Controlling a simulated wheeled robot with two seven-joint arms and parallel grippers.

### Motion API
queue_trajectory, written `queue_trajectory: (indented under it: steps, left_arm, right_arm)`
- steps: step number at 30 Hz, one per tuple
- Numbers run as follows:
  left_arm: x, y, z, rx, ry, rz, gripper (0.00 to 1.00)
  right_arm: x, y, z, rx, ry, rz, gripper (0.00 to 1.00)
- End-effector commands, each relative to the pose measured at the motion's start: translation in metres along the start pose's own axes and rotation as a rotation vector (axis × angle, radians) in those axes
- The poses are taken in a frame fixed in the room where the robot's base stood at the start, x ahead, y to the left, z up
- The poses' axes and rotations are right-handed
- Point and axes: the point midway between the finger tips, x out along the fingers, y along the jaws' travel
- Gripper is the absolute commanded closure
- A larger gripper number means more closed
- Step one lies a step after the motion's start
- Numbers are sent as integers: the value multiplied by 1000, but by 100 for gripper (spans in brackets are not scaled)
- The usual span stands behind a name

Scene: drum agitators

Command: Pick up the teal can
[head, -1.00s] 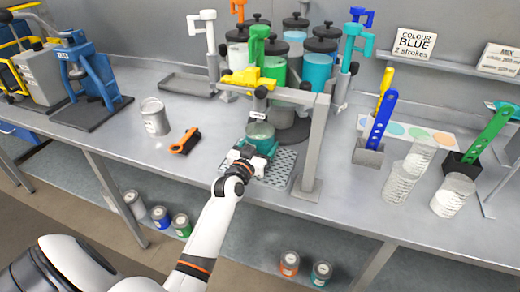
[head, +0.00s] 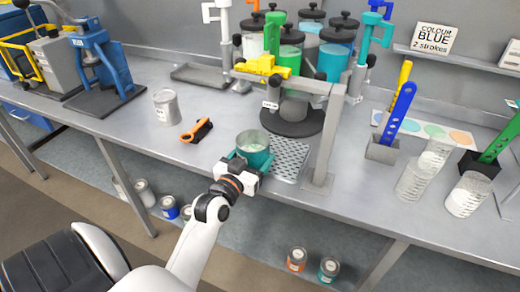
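An open teal can (head: 254,144) with pale contents is upright at the front of the bench, left of the perforated plate (head: 291,158). My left gripper (head: 250,160) reaches it from the front and is shut on its sides. Whether the can's base clears the bench cannot be told. Another can with a teal band (head: 328,270) stands on the low shelf below. My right gripper is not in view.
A grey frame (head: 325,140) with a yellow clamp stands right of the can. Measuring beakers (head: 412,180) stand at the right. Bare bench lies left of the gripper.

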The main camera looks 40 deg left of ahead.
Motion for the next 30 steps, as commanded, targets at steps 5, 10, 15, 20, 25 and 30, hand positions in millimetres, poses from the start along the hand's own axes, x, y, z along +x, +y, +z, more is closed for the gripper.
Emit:
queue_trajectory:
  steps: [5, 10, 15, 20, 25, 30]
  left_arm:
    - [-23, 0, -1, 2, -1, 1, 57]
    - [-39, 0, 0, 2, -2, 1, 57]
    - [-52, 0, 0, 2, -3, 1, 57]
    - [-60, 0, 1, 1, -3, 1, 57]
    - [-65, 0, 1, 0, -3, 1, 57]
    - [-68, -4, -1, 1, 0, -4, 57]
  right_arm:
    - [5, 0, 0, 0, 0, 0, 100]
    - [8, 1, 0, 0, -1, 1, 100]
    - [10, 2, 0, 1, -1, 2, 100]
    - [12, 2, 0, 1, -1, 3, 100]
    - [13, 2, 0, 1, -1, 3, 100]
    - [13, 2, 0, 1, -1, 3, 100]
